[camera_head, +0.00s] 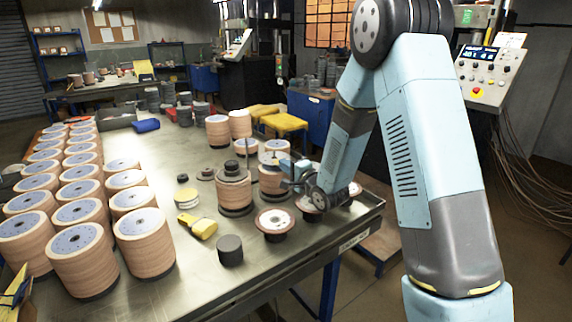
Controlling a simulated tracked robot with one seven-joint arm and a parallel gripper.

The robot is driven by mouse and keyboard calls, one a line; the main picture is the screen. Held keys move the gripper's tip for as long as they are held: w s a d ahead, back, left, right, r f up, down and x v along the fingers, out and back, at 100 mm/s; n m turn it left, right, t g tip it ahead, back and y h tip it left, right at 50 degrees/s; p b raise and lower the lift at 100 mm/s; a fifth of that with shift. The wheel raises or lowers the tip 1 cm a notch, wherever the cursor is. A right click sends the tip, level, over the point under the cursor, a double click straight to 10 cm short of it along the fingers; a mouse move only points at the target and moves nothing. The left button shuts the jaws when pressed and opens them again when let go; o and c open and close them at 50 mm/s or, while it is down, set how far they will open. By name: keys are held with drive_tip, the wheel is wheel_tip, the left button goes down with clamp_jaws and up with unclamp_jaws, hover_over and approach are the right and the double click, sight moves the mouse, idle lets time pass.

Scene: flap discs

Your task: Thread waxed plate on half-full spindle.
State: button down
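My gripper (288,183) is at the right part of the metal workbench, low beside a short brown disc stack (271,185) with a dark base. It is small and partly hidden by my arm, so I cannot tell whether its fingers are open or hold something. Left of it stands another brown stack (234,194) with dark discs on top. Either short stack could be the half-full spindle; I cannot tell which. I cannot identify the waxed plate.
Tall disc stacks (144,245) fill the bench's left side. The bench's front edge (262,297) has some bare metal. Yellow stools (283,122) stand behind.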

drive_tip(key=shift+f, duration=1.05)
drive_tip(key=c, duration=1.3)
unclamp_jaws()
drive_tip(key=shift+s, duration=0.1)
drive_tip(key=shift+s+f, duration=0.1)
drive_tip(key=shift+f, duration=0.05)
